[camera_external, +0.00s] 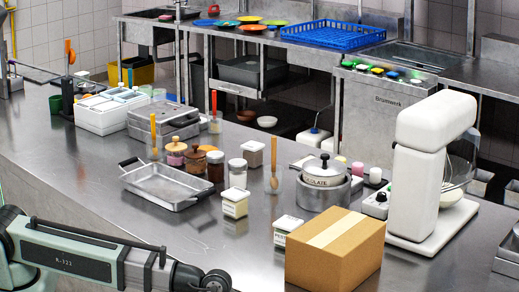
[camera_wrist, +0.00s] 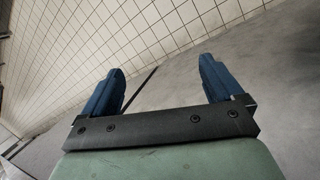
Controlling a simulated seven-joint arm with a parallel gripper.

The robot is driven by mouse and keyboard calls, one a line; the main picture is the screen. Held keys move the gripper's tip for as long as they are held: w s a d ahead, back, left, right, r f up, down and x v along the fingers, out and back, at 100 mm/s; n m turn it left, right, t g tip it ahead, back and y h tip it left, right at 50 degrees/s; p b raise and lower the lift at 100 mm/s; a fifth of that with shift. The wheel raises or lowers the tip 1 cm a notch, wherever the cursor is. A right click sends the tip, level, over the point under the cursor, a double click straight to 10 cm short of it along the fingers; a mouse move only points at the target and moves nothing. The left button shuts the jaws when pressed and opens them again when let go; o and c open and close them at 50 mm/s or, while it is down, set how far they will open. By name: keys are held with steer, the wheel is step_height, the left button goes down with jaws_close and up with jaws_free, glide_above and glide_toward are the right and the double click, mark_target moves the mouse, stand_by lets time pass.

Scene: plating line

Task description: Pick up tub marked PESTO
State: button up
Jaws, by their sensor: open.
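A small white tub (camera_external: 281,238) stands on the steel counter, partly hidden behind the left edge of a cardboard box. Its front label seems to begin with PES; the rest is covered. A similar white tub (camera_external: 235,209) stands further left and back, with a label too small to read. My gripper (camera_wrist: 162,82) shows in the wrist view with its two blue fingers wide apart and nothing between them. It faces the tiled wall and a grey surface; no tub shows there. In the external view my arm is at the lower left, well away from both tubs.
The cardboard box (camera_external: 335,250) stands beside the partly hidden tub. A steel pot (camera_external: 323,195), a white mixer (camera_external: 420,150), several jars and a metal tray (camera_external: 165,188) stand around. The counter's front left stretch (camera_external: 190,235) is clear.

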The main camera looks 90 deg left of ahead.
steer(key=w+d+r+n+t+h, duration=0.1)
steer(key=w+d+r, duration=0.1)
steer(key=r, duration=0.6)
steer(key=w+d+r+n+t+h, duration=0.1)
steer(key=w+d+r, duration=0.1)
steer(key=r, duration=0.7)
step_height(320, 180, up, 15)
steer(key=n+t+y, duration=0.1)
steer(key=n+y, duration=0.3)
steer(key=y, duration=0.5)
glide_above(286, 222)
steer(key=s+d, duration=0.2)
steer(key=x, duration=0.7)
steer(key=shift+s+f, duration=0.1)
steer(key=shift+f, duration=0.35)
steer(key=shift+w+f, duration=0.25)
steer(key=shift+f, duration=0.6)
steer(key=shift+x, duration=1.8)
steer(key=shift+w+d, duration=0.1)
steer(key=shift+d, duration=0.05)
steer(key=shift+c, duration=0.2)
